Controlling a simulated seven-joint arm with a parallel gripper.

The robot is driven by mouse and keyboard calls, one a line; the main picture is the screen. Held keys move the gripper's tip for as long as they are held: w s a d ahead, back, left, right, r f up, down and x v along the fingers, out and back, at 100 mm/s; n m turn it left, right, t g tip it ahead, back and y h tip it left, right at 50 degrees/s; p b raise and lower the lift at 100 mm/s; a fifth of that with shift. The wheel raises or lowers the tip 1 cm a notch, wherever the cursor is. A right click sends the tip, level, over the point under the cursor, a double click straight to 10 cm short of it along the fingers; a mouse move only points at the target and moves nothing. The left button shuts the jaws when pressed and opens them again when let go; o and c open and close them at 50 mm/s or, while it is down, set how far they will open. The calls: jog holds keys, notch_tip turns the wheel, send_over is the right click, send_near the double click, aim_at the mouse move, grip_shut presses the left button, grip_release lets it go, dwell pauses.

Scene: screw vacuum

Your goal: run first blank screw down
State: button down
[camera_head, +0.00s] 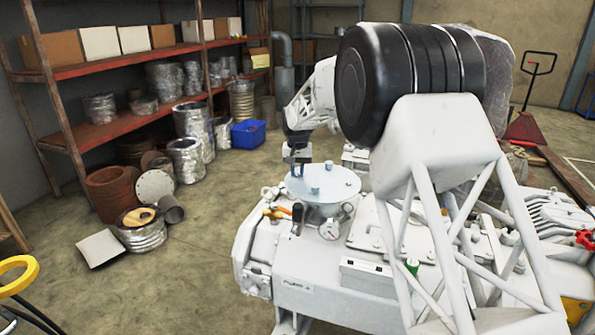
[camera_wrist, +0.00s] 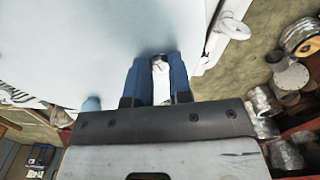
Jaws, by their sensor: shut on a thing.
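The round pale blue blank (camera_head: 340,185) lies flat on top of the white vacuum machine; it also fills the upper left of the wrist view (camera_wrist: 70,45). My gripper (camera_head: 298,174) is at the blank's left far edge, pointing down. In the wrist view, my gripper's blue fingers (camera_wrist: 160,62) are shut on a small pale screw (camera_wrist: 159,68), mostly hidden between them. A second screw (camera_head: 328,164) and a third screw (camera_head: 315,190) stand on the blank, apart from the fingers. I cannot tell how deep the held screw sits.
Shelves with boxes (camera_head: 100,42) and metal rolls line the left wall. A blue crate (camera_head: 248,133) is on the floor behind.

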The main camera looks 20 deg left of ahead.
aim_at(298, 174)
jog(key=m, duration=0.6)
jog(key=shift+r, duration=0.15)
dwell(0.5)
jog(key=c, duration=1)
grip_release()
jog(key=shift+r, duration=0.1)
jog(key=shift+r, duration=3.75)
